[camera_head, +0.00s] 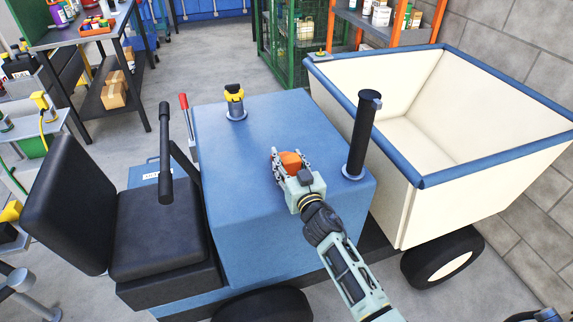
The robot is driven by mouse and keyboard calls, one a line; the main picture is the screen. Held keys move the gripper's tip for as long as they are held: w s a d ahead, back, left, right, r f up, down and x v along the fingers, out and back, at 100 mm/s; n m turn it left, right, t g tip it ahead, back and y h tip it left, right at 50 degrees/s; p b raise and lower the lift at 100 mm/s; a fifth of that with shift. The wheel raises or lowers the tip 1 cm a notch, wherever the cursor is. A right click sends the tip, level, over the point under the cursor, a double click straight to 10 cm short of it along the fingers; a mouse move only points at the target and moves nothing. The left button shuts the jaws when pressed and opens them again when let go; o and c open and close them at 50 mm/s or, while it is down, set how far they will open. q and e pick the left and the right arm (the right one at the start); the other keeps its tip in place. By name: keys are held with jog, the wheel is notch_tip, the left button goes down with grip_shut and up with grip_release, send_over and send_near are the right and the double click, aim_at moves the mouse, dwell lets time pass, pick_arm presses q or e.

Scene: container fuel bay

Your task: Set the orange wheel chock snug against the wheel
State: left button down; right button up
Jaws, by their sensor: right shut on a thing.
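My right gripper (291,172) is shut on the orange wheel chock (291,161). It holds the chock over the blue hood of a small dumper vehicle (235,150); whether the chock touches the hood cannot be told. The fingers hide part of the chock. One black wheel with a pale hub (445,260) shows under the cream skip at the right. Another black wheel (265,305) is partly cut off at the bottom edge. The chock is apart from both wheels. My left gripper is not in view.
A black exhaust stack (362,135) stands on the hood just right of my gripper. The cream skip with blue rim (490,165) is behind it. The black seat (155,230) and steering bar are at left. Bare floor (490,290) shows at lower right.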

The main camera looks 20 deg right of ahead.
jog(key=shift+r, duration=0.1)
grip_shut()
jog(key=shift+r, duration=0.5)
jog(key=r, duration=0.1)
jog(key=r+p, duration=0.1)
jog(key=r, duration=0.1)
jog(key=shift+s+d+r, duration=0.2)
jog(key=shift+d+r, duration=0.05)
jog(key=shift+r, duration=0.1)
jog(key=s+d+r, duration=0.6)
jog(key=s+d, duration=0.1)
jog(key=s, duration=0.2)
jog(key=s+a+f, duration=0.1)
jog(key=s+a, duration=0.3)
jog(key=s, duration=0.7)
jog(key=s+a+f, duration=0.1)
jog(key=s+a, duration=0.3)
jog(key=s, duration=0.6)
jog(key=shift+s+a+h, duration=0.2)
jog(key=shift+s+h, duration=0.1)
jog(key=shift+s, duration=0.1)
jog(key=shift+f, duration=0.1)
